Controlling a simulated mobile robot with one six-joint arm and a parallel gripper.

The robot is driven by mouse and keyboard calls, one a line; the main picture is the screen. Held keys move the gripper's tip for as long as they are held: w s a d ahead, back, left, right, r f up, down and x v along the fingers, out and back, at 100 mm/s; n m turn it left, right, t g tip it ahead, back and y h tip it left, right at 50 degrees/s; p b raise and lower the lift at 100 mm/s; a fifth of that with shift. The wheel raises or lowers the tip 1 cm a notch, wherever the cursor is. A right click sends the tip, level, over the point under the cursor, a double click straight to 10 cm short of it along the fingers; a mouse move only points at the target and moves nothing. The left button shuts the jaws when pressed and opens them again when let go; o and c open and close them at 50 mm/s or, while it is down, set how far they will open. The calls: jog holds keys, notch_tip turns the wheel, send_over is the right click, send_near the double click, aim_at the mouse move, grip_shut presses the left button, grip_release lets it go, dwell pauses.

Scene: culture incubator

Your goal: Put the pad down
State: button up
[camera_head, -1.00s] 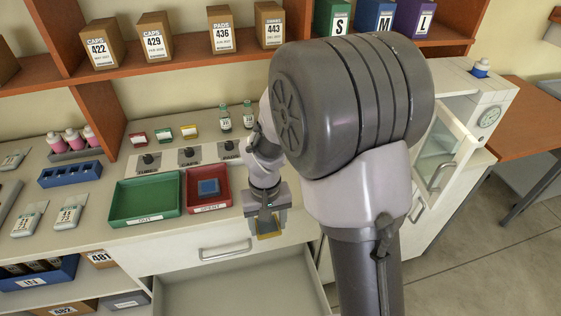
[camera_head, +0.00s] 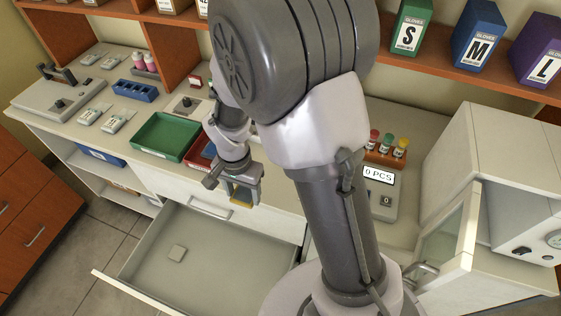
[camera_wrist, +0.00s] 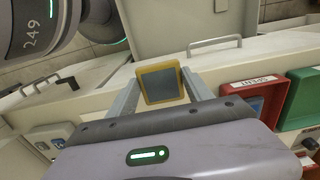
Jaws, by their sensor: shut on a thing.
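A square pad (camera_wrist: 163,84) with a yellow rim and a dark grey face is in the wrist view, held between my two fingers. My gripper (camera_head: 243,190) is shut on it, and the yellow edge of the pad shows below the fingers in the head view. The gripper is above the front edge of the counter, just right of the red tray (camera_head: 199,158) and near the open drawer. In the wrist view a blue pad (camera_wrist: 256,104) lies in the red tray. My arm hides much of the counter's middle.
A green tray (camera_head: 166,136) sits left of the red one. On the right are a scale (camera_head: 378,196) and a cabinet with its door (camera_head: 446,240) ajar.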

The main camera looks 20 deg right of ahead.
jog(key=w+d, duration=0.1)
jog(key=d, duration=0.3)
jog(key=w+d+f+b, duration=0.1)
jog(key=w+d, duration=0.1)
jog(key=d, duration=0.3)
jog(key=w+d+b, duration=0.1)
jog(key=d, duration=0.4)
jog(key=shift+w+f, duration=0.2)
jog(key=shift+f, duration=0.15)
jog(key=f, duration=0.1)
jog(key=f+b, duration=0.2)
jog(key=shift+d+f, duration=0.15)
jog(key=shift+d, duration=0.1)
jog(key=shift+w+f, duration=0.15)
jog(key=shift+f, duration=0.1)
jog(key=shift+r, duration=0.2)
jog(key=shift+f, duration=0.15)
jog(key=o, duration=1.3)
